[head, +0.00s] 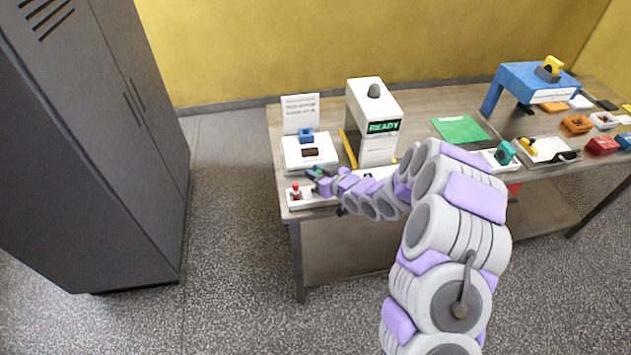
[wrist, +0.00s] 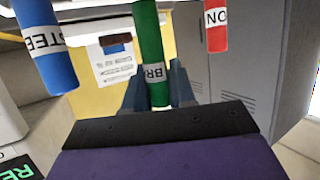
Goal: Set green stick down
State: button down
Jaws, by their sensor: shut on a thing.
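The green stick (wrist: 150,45) stands between the two fingers of my gripper (wrist: 160,88) in the wrist view. It carries a white label with dark letters, partly hidden. My gripper is shut on it. A blue stick (wrist: 45,50) is to its left and a red stick (wrist: 216,28) to its right, both labelled and apart from the fingers. In the head view my gripper (head: 318,175) is low over the table's front left corner, beside a small red piece (head: 296,190) on a white tray (head: 318,202). The green stick is too small there to make out its base.
A white machine (head: 376,110) with a green READY display stands behind my arm. A green sheet (head: 460,129) and several small trays lie right. A grey locker (head: 95,130) stands left.

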notch_tip(320, 180, down, 4)
jog(key=shift+a+r+b, duration=0.1)
jog(key=shift+r+b, duration=0.05)
jog(key=shift+b, duration=0.3)
jog(key=shift+a+r, duration=0.1)
jog(key=c, duration=0.9)
grip_release()
jog(key=shift+c, duration=0.2)
jog(key=p+v, duration=0.1)
jog(key=v, duration=1.1)
jog(key=shift+p, duration=0.35)
jog(key=shift+s, duration=0.1)
